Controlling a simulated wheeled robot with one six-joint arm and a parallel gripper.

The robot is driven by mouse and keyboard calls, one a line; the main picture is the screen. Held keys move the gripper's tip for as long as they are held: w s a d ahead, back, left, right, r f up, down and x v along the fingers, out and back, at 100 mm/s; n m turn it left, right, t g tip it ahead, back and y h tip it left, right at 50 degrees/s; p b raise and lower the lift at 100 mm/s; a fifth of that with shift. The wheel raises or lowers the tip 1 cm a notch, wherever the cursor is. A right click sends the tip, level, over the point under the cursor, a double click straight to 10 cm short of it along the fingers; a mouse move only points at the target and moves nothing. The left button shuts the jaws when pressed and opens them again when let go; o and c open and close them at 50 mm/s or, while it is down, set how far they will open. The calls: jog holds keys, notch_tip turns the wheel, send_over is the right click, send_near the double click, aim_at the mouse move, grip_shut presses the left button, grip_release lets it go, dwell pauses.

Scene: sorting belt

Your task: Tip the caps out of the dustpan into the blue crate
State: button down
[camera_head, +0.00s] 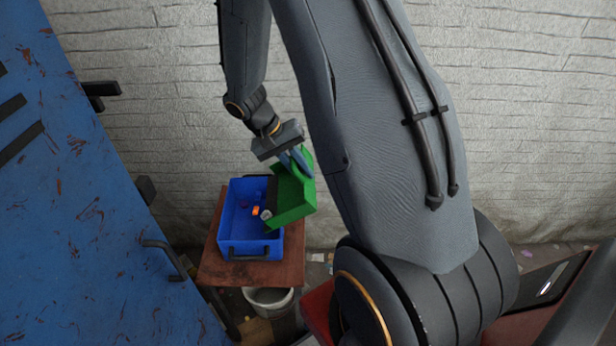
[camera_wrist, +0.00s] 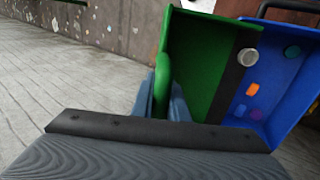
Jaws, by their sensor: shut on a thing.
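The green dustpan (camera_head: 293,196) is tilted steeply, its black lip down over the blue crate (camera_head: 257,250). My gripper (camera_head: 297,163) is shut on the dustpan above the crate's right side; the dustpan also shows in the wrist view (camera_wrist: 200,55). A whitish cap (camera_wrist: 248,57) shows at the lip; I cannot tell whether it touches it. In the crate lie an orange cap (camera_wrist: 252,90), a purple cap (camera_wrist: 256,114) and a teal cap (camera_wrist: 292,51). Part of the pan's inside is hidden in the head view.
The crate stands on a small reddish-brown table (camera_head: 211,264). A pale bucket (camera_head: 268,300) is below its front edge. A large scratched blue panel (camera_head: 80,200) with dark handles fills the left. A pale brick wall (camera_head: 150,130) stands behind.

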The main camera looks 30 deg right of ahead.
jog(key=w+a+r+g+h+b, duration=0.2)
jog(key=w+a+h+b, duration=0.2)
jog(key=a, duration=0.3)
jog(key=w+a+r+g+h+b, duration=0.2)
jog(key=w+a+g+h+b, duration=0.1)
jog(key=a, duration=0.5)
jog(key=w+h+b, duration=0.1)
jog(key=w+b, duration=0.1)
jog(key=shift+r+h+b, duration=0.2)
jog(key=shift+h+b, duration=0.15)
jog(key=shift+h, duration=0.05)
dwell(0.4)
jog(key=shift+w, duration=0.1)
dwell(1.0)
dwell(0.7)
jog(key=shift+p, duration=0.3)
dwell(0.6)
dwell(0.6)
